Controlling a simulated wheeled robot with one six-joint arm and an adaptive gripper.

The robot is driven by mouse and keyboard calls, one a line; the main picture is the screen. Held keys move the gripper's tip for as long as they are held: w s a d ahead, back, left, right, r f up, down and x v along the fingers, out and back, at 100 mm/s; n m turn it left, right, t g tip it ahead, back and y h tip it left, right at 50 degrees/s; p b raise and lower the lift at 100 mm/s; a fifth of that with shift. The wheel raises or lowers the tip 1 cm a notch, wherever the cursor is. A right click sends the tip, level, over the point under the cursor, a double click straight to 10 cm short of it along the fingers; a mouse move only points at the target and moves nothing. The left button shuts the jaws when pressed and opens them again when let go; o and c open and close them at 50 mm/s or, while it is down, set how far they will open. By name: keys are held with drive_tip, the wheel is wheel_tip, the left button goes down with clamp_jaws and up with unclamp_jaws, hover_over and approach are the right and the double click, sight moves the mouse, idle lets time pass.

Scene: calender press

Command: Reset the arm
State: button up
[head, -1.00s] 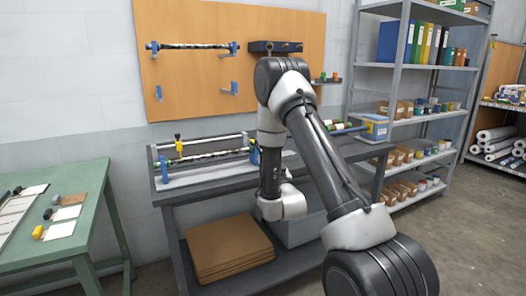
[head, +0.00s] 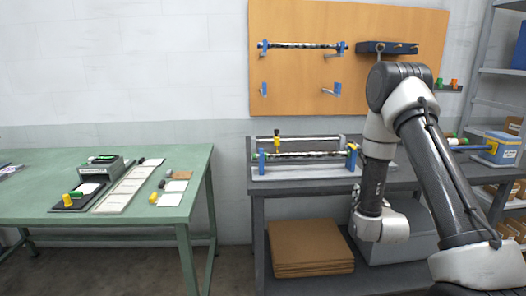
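My arm (head: 440,165) stands at the right of the head view. It bends at a high elbow (head: 400,88) and its forearm hangs down to a pale wrist (head: 380,224) in front of the dark workbench. My gripper cannot be made out; it seems hidden behind or beyond the wrist, so its fingers and anything in them do not show.
The dark bench (head: 300,184) carries a press frame with a patterned roller (head: 305,155). A pegboard (head: 300,20) holds another roller (head: 302,45). A green table (head: 35,190) stands left, with open floor between. Cardboard sheets (head: 310,250) lie under the bench.

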drive_tip(key=s+f+g, duration=0.4)
drive_tip(key=f+g, duration=0.2)
drive_tip(key=f, duration=0.3)
drive_tip(key=s+a+r+n+g+y, duration=0.1)
drive_tip(key=s+a+r+g+y, duration=0.1)
drive_tip(key=s+g, duration=0.6)
drive_tip(key=s+a+r+n+t, duration=0.1)
drive_tip(key=s+a+r, duration=0.1)
drive_tip(key=s+r, duration=2.5)
wheel_tip(320, 180, up, 3)
drive_tip(key=shift+f+n+t, duration=0.2)
drive_tip(key=shift+n+t, duration=0.2)
